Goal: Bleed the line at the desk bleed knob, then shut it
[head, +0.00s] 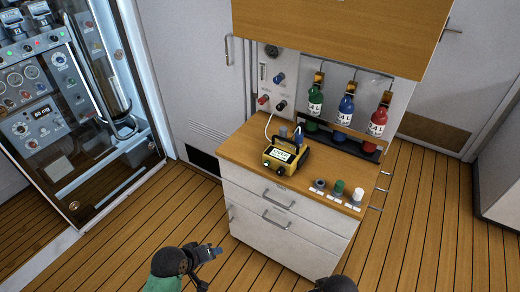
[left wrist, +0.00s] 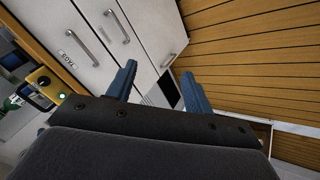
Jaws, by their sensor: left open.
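Three small knobs stand in a row near the desk's front right corner: a dark one (head: 320,185), a green one (head: 339,187) and a white one (head: 358,196). Their labels are too small to read. On the panel behind the desk are a blue knob (head: 279,78), a red knob (head: 263,99) and a black knob (head: 281,105). I cannot tell which is the bleed knob. My left gripper (head: 212,251) is low in front of the drawers, away from all knobs. In the left wrist view its blue fingers (left wrist: 158,90) are apart and empty. My right gripper is out of view.
The wooden desk top (head: 235,149) carries a yellow meter (head: 283,156) with a cable. Green, blue and red bottles (head: 346,109) hang behind it. Drawer handles (head: 279,199) stick out in front. A glass-fronted instrument cabinet (head: 60,150) stands left. The plank floor (head: 150,215) is clear.

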